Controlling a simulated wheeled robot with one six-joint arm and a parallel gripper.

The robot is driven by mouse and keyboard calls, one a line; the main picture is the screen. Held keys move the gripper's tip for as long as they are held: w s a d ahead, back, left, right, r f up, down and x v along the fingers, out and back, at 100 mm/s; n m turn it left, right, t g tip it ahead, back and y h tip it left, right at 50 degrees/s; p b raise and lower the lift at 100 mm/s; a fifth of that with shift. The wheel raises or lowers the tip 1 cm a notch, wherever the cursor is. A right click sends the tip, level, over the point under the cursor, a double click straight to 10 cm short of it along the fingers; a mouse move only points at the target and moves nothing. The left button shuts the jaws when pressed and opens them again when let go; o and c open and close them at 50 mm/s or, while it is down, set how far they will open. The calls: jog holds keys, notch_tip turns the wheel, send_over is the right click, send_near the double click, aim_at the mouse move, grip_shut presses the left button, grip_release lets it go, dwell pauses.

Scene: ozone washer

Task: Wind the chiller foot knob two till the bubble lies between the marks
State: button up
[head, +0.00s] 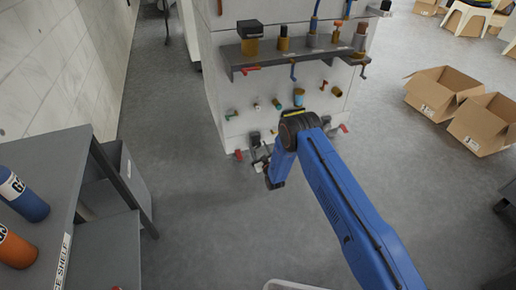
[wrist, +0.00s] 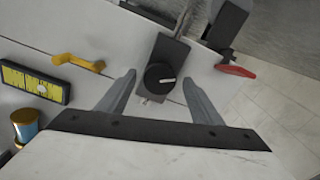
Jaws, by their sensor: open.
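In the wrist view a round black knob (wrist: 160,77) with a white pointer line sits on a dark grey block. My gripper (wrist: 159,79) is open, with one grey finger on each side of the knob and a visible gap on both sides. I cannot tell how far the fingertips are from the knob in depth. A yellow-green panel in a dark frame (wrist: 34,82), with dark marks, lies at the left; it looks like the level, but its bubble cannot be made out. In the head view my gripper (head: 262,165) is at the foot of the white machine (head: 230,100), partly hidden by my arm.
A yellow handle (wrist: 79,63) and a red lever (wrist: 235,71) flank the knob. A gold and blue cylinder (wrist: 25,124) is at lower left. A shelf with fittings (head: 250,62) juts above. Cardboard boxes (head: 440,92) stand right; a grey rack (head: 60,150) stands left. Floor between is clear.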

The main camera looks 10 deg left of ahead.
jog(key=shift+w+a, duration=0.25)
jog(key=shift+w, duration=0.2)
jog(key=c, duration=1.1)
